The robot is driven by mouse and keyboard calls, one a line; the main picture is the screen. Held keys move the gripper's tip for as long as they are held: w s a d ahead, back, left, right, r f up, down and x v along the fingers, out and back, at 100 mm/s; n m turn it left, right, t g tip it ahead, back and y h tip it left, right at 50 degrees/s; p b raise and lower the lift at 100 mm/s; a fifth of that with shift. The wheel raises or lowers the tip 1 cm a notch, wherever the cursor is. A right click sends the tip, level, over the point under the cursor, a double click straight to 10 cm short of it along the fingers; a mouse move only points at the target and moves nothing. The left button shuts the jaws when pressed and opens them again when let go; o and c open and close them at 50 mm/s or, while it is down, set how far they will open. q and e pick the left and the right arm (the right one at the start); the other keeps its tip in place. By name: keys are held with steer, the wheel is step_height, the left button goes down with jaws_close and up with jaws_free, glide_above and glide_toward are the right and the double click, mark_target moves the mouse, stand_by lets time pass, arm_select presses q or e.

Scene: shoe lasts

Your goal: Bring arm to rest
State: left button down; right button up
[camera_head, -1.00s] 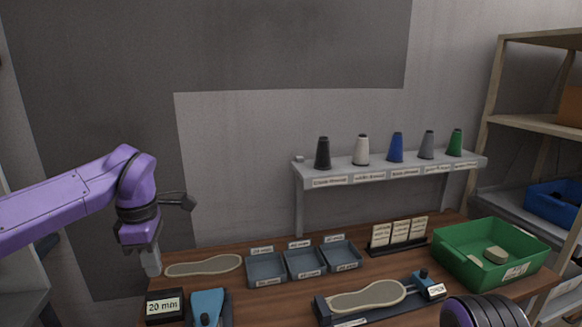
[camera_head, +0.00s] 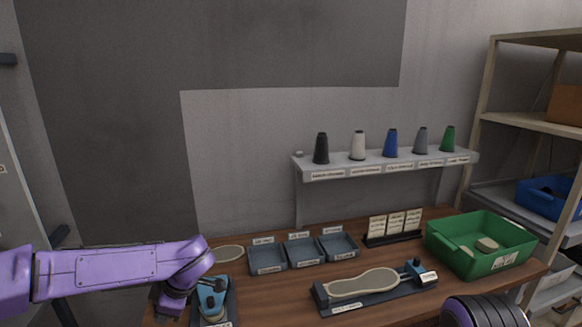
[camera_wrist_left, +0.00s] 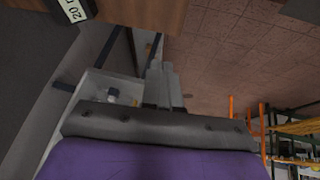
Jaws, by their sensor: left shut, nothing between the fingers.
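My left arm comes in low from the left in the head view, its wrist bent down at the table's front left edge. The fingers of my left gripper are hidden or out of frame there. In the left wrist view my left gripper (camera_wrist_left: 162,82) shows as grey fingers, shut and empty, with the floor beyond and the table edge above. Of my right arm only a dark, purple-edged joint shows at the bottom right of the head view; its gripper is out of view.
The wooden table (camera_head: 400,303) holds a blue-topped device (camera_head: 210,303), a sole (camera_head: 229,254), grey trays (camera_head: 268,258), a fixture with a sole (camera_head: 362,282), a card holder (camera_head: 394,232) and a green bin (camera_head: 481,246). A shelf (camera_head: 383,165) carries several thread cones. Racks stand at right.

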arm_select(q)
steer(key=s+f+m+t+y, duration=0.15)
steer(key=s+f+m, duration=0.3)
steer(key=f, duration=0.55)
steer(key=s+f+m+t, duration=0.3)
steer(key=s+f, duration=0.3)
steer(key=f, duration=0.4)
steer(key=s+a+f+m+g+h, duration=0.1)
steer(key=s+f+m+h, duration=0.2)
steer(key=s, duration=0.8)
steer(key=s+a+f+m+g+h, duration=0.1)
steer(key=s+a+f+m, duration=0.3)
steer(key=s, duration=0.7)
step_height(320, 180, down, 12)
steer(key=w+d+n+b, duration=0.1)
steer(key=d+b, duration=0.1)
steer(key=b, duration=0.8)
steer(key=shift+d+r+b, duration=0.2)
steer(key=shift+d+b, duration=0.15)
steer(key=shift+w, duration=0.1)
